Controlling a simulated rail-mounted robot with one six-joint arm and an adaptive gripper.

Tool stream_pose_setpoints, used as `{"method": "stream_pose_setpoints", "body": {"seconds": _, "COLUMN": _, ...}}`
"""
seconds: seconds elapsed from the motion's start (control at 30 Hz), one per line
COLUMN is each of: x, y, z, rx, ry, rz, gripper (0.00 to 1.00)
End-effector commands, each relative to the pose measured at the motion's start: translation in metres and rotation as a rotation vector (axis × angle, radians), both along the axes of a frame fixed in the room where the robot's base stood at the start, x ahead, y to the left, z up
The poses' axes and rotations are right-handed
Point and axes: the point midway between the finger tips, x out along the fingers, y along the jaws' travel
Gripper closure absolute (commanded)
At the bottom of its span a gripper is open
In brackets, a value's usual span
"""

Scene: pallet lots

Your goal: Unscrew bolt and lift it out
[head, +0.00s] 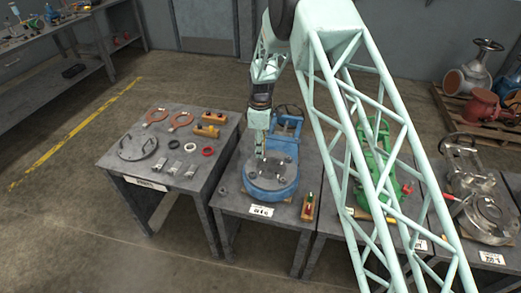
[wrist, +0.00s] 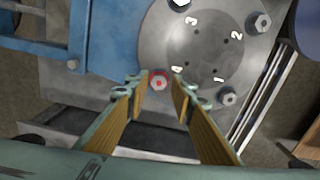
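A blue round housing (head: 271,195) with a grey flanged cover (head: 270,172) stands on a grey table. In the wrist view, the cover (wrist: 205,48) has several small holes numbered 1 to 4, with hex bolts around its rim. One bolt (wrist: 159,82), marked red, sits at the cover's near edge. My gripper (head: 262,156) points down over the cover. In the wrist view, its two tan-padded fingers (wrist: 159,88) are apart, with the red-marked bolt showing between the tips. Gaps show on both sides of it. I cannot tell how far the tips are above the bolt.
A blue frame (head: 287,126) stands behind the housing. The left table (head: 109,160) holds rings, a disc and blocks. A green housing (head: 370,150) stands on the right, partly behind my arm.

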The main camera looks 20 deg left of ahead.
Motion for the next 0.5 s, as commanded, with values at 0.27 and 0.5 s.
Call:
{"method": "stream_pose_setpoints", "body": {"seconds": 0.27, "x": -0.0002, "y": 0.0000, "z": 0.0001, "rx": 0.000, "ry": 0.000, "rz": -0.154, "gripper": 0.77}}
{"method": "stream_pose_setpoints", "body": {"seconds": 0.5, "x": -0.0004, "y": 0.0000, "z": 0.0000, "rx": 0.000, "ry": 0.000, "rz": -0.287, "gripper": 0.77}}
